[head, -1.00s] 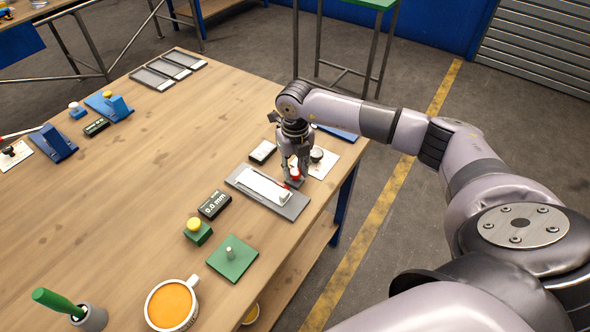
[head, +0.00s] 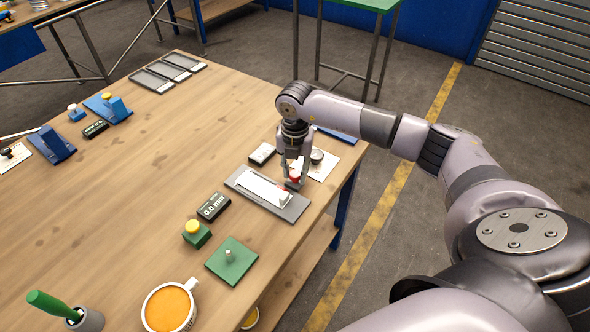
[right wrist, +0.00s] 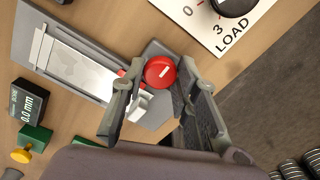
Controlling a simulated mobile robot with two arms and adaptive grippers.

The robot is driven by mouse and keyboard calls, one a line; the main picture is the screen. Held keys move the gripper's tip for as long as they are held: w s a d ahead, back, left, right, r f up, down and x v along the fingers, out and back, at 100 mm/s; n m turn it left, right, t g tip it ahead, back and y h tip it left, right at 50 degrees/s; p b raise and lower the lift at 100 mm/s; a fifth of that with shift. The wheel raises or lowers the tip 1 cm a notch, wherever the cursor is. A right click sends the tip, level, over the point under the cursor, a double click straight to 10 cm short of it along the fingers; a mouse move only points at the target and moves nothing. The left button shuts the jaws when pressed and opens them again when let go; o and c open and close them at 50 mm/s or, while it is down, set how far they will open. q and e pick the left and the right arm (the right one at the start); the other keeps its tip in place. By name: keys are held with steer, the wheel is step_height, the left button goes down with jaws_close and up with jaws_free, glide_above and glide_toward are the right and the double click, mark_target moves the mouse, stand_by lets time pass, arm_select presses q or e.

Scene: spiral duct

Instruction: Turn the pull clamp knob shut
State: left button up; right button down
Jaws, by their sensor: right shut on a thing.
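The red pull clamp knob (right wrist: 160,71), round with a white mark on top, sits at the right end of a grey fixture plate (right wrist: 33,28). A pale strip (right wrist: 85,70) lies along the plate. In the head view, the plate (head: 290,212) is near the table's right edge. My right gripper (head: 292,182) points down over that end, with red showing between its fingers. In the right wrist view, my right gripper (right wrist: 163,88) is shut on the knob, a finger on either side. My left gripper is not in view.
A white LOAD card (right wrist: 222,38) with a black knob (right wrist: 234,5) lies close beside the gripper. A 0.0 mm display (head: 213,207), a yellow button on a green block (head: 196,240) and a green plate (head: 236,268) stand nearby. The table's middle is clear.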

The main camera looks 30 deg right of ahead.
mark_target(295, 173)
stand_by(0.4)
steer(key=c, duration=1.2)
jaws_free()
step_height(295, 173, up, 12)
steer(key=shift+r, duration=0.1)
